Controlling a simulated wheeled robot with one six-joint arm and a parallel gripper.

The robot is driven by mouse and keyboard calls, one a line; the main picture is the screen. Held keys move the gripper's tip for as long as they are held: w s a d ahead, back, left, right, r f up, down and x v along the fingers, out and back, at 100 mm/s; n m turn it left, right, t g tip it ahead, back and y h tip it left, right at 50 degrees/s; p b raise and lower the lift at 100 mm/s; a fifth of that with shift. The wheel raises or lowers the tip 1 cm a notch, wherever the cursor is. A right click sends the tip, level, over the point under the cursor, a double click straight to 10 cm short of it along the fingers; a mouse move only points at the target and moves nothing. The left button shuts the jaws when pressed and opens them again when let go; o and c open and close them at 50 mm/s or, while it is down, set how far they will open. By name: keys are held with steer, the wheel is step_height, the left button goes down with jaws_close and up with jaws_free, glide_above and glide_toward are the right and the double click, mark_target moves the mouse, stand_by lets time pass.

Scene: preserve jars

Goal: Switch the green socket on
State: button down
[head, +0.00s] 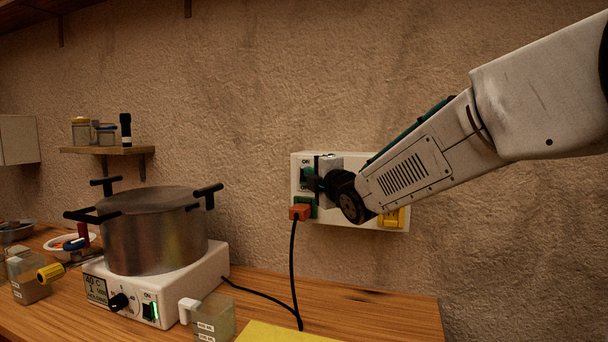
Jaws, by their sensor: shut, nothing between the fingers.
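The white socket panel (346,226) is fixed to the wall right of the pot. Its green socket (313,209) is at the lower left, with an orange plug (299,212) in front of it. Above it is a green switch (306,172) under an "ON" label. My gripper (314,183) is shut and empty, with its tips close to this switch. I cannot tell whether they touch it, and the gripper hides part of the switch and the middle of the panel. A yellow socket (393,218) shows at the panel's lower right.
A metal pot (155,235) stands on a white hot plate (205,275) with a green-lit switch. A black cable (293,265) hangs from the plug to the wooden counter (385,315). Jars stand on a small shelf (125,150). The wall right of the panel is bare.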

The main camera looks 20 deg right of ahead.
steer(key=s, duration=0.5)
steer(key=shift+s+d+r, duration=0.2)
steer(key=shift+d+r, duration=0.1)
steer(key=s+d+f+m+g+h, duration=0.2)
steer(key=s+d+f+m+g, duration=0.1)
steer(key=s+f+m+g, duration=0.4)
steer(key=s+d+f+m+g+h, duration=0.2)
steer(key=s+f+m+g, duration=0.15)
steer(key=f+m, duration=0.4)
steer(key=s+a+f+m+g, duration=0.1)
steer(key=s+f+m+g, duration=0.2)
steer(key=s, duration=1)
steer(key=s+a+f+m+g, duration=0.1)
steer(key=s+f+m+g, duration=0.2)
steer(key=s, duration=1.1)
steer(key=shift+s+a+g+y, duration=0.25)
steer(key=shift+g+y, duration=0.15)
steer(key=shift+g, duration=0.05)
